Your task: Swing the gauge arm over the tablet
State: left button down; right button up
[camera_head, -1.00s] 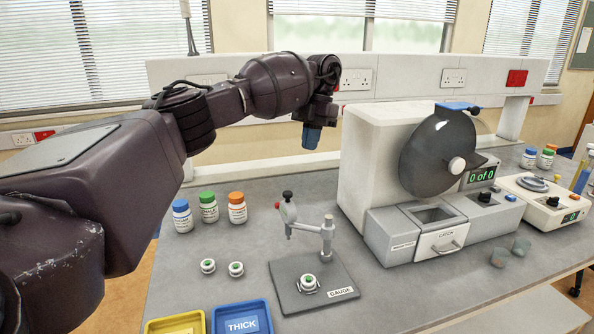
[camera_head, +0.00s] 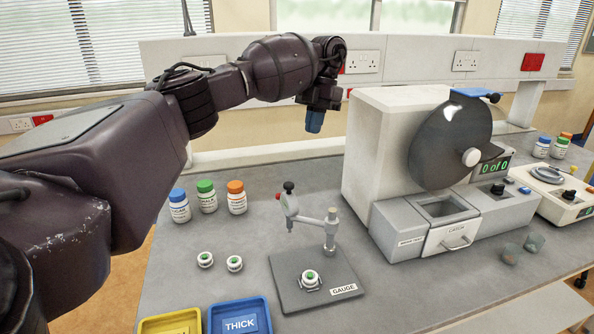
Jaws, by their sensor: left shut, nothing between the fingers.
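The gauge (camera_head: 331,229) stands on a dark grey base plate (camera_head: 343,306) with a "GAUGE" label. Its gauge arm (camera_head: 309,220) reaches from the post to the back left. The arm's dial head (camera_head: 289,205), with a red-and-black knob on top, is at its left end, off to the side of the tablet. The tablet (camera_head: 310,277), white with a green centre, sits in a holder on the plate. My left gripper (camera_head: 314,122), with blue fingertips, points down, shut and empty, above and behind the gauge, well apart from it. My right gripper is out of view.
Two similar white-and-green pieces (camera_head: 235,263) lie left of the plate. Several capped bottles (camera_head: 237,200) stand behind them. A blue "THICK" tray (camera_head: 268,325) and a yellow tray (camera_head: 145,325) are in front. A large tester with a dark disc (camera_head: 430,150) stands right of the gauge.

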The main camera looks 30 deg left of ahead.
pick_arm(q)
send_near(292, 192)
jog(key=w+f, duration=0.3)
jog(key=f, duration=0.1)
jog(key=s, duration=0.3)
jog(key=shift+s+a+f+p, duration=0.15)
jog(key=shift+s+f+p, duration=0.15)
jog(key=shift+f+p, duration=0.1)
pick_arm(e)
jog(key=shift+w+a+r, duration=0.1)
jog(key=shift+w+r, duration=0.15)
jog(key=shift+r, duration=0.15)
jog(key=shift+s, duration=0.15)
pick_arm(q)
jog(key=shift+s+r+n+p, duration=0.1)
jog(key=shift+s+n+p, duration=0.15)
jog(key=shift+n, duration=0.25)
jog(key=shift+s+n+h+p, duration=0.15)
jog(key=shift+n+h+p, duration=0.15)
jog(key=shift+n+p, duration=0.1)
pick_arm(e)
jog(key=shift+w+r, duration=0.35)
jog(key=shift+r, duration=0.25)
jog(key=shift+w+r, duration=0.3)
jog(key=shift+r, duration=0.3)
pick_arm(q)
jog(key=shift+s+n, duration=0.15)
jog(key=shift+n, duration=0.15)
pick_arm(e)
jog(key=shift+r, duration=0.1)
